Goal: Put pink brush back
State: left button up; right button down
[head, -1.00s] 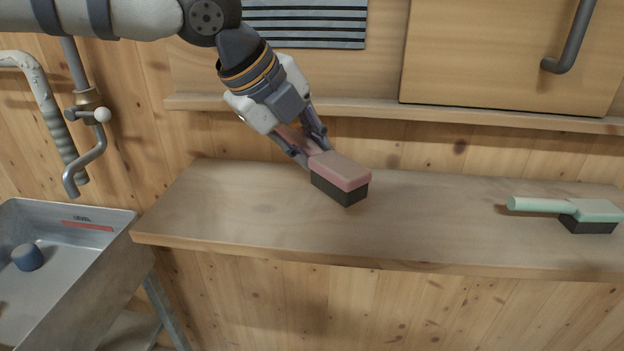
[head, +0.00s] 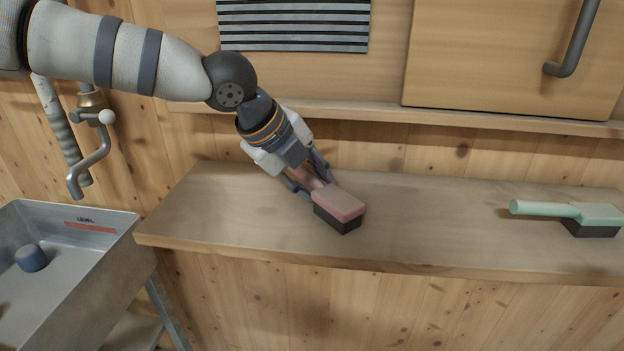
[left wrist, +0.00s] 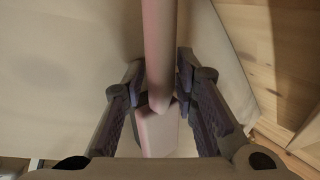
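The pink brush (head: 339,201) has a pink back and a dark bristle block, bristles down. It is at the wooden shelf (head: 430,235), left of its middle; whether the bristles touch the shelf I cannot tell. My left gripper (head: 311,183) comes from the upper left and is shut on the brush's handle, hiding part of it. In the left wrist view, the pink handle (left wrist: 158,45) runs between the two fingers (left wrist: 163,102), with the brush head partly behind them. My right gripper is not in view.
A green brush (head: 595,214) lies at the shelf's right end. The shelf between the brushes is clear. A ledge (head: 450,115) and a cabinet door with a handle (head: 575,45) are above.

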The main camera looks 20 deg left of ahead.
pick_arm(q)
jog(key=shift+r, duration=0.15)
jog(key=v, duration=1.2)
